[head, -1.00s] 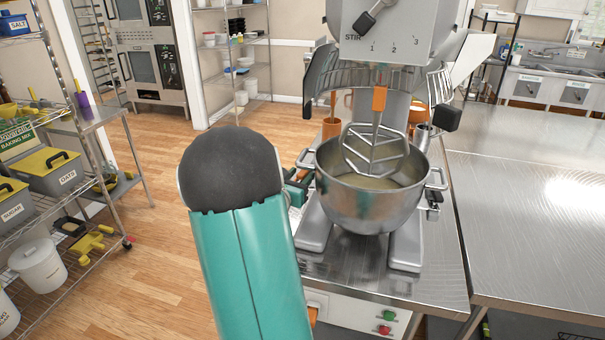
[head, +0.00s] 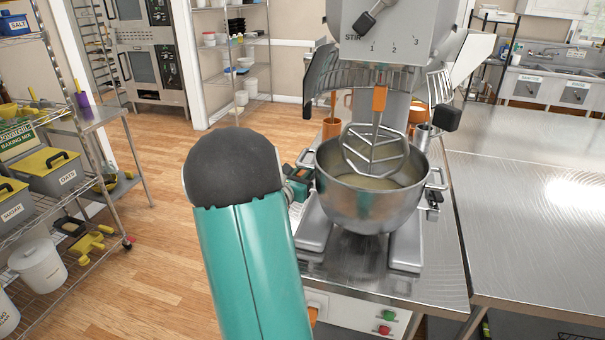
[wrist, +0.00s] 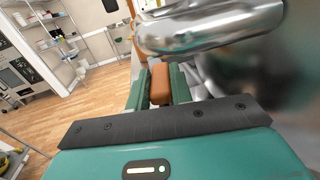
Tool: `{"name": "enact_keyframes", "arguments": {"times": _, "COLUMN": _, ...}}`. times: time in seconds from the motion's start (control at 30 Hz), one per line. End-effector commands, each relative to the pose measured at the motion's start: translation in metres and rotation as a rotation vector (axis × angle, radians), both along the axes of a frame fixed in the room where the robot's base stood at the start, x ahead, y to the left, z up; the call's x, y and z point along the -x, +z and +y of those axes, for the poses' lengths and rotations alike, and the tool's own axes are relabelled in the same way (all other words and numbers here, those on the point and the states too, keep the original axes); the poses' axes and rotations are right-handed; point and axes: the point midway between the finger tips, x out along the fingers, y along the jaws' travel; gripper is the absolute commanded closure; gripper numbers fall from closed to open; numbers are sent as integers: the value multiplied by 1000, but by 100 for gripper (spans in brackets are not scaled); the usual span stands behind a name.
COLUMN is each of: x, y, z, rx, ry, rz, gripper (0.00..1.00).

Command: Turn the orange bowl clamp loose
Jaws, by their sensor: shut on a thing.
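The orange bowl clamp (wrist: 160,86) shows in the wrist view as an orange-brown block between the two green fingers of my gripper (wrist: 160,76). My gripper is shut on it. In the head view my gripper (head: 297,187) is at the left side of the steel mixing bowl (head: 365,205), partly behind my teal arm, and I cannot make out the clamp there. The bowl sits in the mixer's cradle, with pale contents and the beater (head: 375,155) above them. In the wrist view the bowl's shiny side handle (wrist: 205,28) is close above the clamp.
The mixer (head: 385,30) stands on a steel table, its guard around the beater shaft. A bare steel table (head: 530,220) lies to the right. A wire shelf with bins (head: 45,170) stands at the left. Wooden floor (head: 160,230) is open between.

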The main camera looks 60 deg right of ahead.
Motion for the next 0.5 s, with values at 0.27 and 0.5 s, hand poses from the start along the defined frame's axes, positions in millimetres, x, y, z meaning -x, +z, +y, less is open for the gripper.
{"name": "enact_keyframes", "arguments": {"times": 0.27, "x": -7, "y": 0, "z": 0, "rx": 0, "ry": -110, "rz": -1, "gripper": 100}}
{"name": "enact_keyframes", "arguments": {"times": 0.5, "x": -16, "y": -1, "z": -2, "rx": 1, "ry": -301, "rz": 1, "gripper": 100}}
